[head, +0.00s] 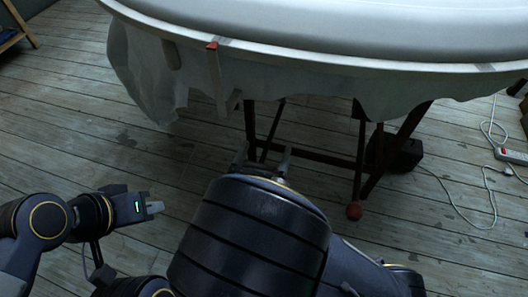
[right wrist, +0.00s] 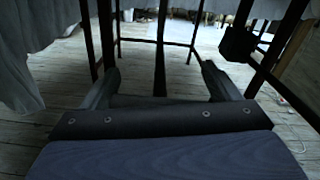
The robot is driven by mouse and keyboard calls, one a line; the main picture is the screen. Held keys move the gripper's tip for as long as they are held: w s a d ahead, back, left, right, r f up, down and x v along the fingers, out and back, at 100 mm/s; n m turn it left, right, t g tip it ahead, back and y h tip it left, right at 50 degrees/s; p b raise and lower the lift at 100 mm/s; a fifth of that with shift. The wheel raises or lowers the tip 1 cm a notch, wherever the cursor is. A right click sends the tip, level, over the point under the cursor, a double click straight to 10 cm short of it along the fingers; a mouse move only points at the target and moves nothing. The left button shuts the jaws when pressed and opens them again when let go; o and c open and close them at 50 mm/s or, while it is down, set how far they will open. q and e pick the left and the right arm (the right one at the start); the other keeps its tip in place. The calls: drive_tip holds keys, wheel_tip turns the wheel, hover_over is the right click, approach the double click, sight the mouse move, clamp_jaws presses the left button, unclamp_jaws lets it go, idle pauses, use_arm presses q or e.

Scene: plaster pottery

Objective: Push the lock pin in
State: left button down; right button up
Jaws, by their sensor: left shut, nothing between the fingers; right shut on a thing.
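I cannot make out the lock pin for certain in either view. My right gripper (head: 263,157) reaches in at the stand's near side. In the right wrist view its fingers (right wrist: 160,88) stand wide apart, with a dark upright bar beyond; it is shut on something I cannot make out. My left gripper (head: 155,208) is shut and empty at the lower left, over the floor, well apart from the stand.
A pale cloth (head: 150,75) hangs from the basin's rim, with a red-tipped strap (head: 213,60) over the edge. A white cable and power strip (head: 511,155) lie at right. The plank floor (head: 75,120) at left is clear.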

wheel_tip(320, 180, up, 5)
drive_tip(key=p, duration=0.4)
drive_tip(key=shift+f, duration=0.3)
drive_tip(key=o, duration=1.3)
drive_tip(key=shift+s, duration=0.1)
drive_tip(key=p+v, duration=0.1)
drive_tip(key=v, duration=0.6)
drive_tip(key=shift+s+a, duration=0.1)
drive_tip(key=shift+s, duration=0.2)
